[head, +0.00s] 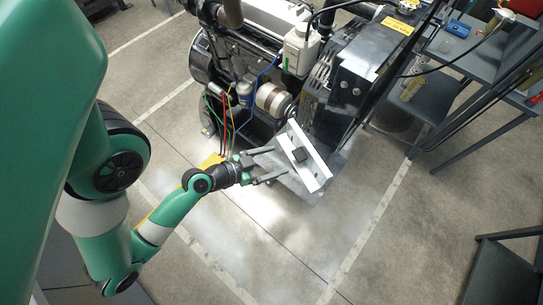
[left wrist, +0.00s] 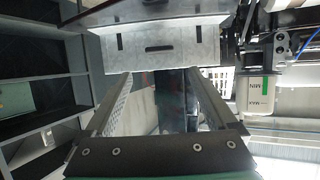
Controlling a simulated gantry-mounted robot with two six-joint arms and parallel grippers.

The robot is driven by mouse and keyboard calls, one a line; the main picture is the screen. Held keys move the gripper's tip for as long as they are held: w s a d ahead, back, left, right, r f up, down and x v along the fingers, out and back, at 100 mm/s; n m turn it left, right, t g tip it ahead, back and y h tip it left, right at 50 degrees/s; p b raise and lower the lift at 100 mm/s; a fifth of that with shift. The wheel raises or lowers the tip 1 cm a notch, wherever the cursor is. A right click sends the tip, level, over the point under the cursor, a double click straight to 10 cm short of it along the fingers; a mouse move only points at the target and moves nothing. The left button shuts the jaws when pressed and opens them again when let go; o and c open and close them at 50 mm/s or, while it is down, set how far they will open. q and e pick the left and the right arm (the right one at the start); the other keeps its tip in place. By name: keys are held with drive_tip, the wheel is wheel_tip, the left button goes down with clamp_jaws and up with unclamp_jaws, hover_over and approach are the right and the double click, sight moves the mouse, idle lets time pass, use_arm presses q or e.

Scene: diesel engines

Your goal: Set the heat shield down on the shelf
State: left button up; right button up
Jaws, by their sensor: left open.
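The heat shield (head: 316,172) looks like a pale, bent plate with dark slots and a black block at its middle. It stands tilted in front of the engine in the head view and spans the top of the left wrist view (left wrist: 183,50). My left gripper (head: 279,164) is open, its fingers pointing at the shield. In the left wrist view the fingertips (left wrist: 157,76) reach the shield's lower edge; I cannot tell whether they touch it. Dark shelves (left wrist: 45,88) show at the left of the left wrist view. My right gripper is out of view.
The diesel engine (head: 240,55) stands behind the shield, with coloured cables and a white bottle (head: 300,50) on it. Dark benches (head: 475,55) with tools stand at the upper right. Another dark table (head: 505,270) is at the lower right. The floor between is mostly clear.

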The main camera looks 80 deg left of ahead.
use_arm(q)
drive_tip(key=shift+b+v, duration=0.35)
drive_tip(key=shift+v, duration=1.15)
drive_tip(key=shift+w, duration=0.1)
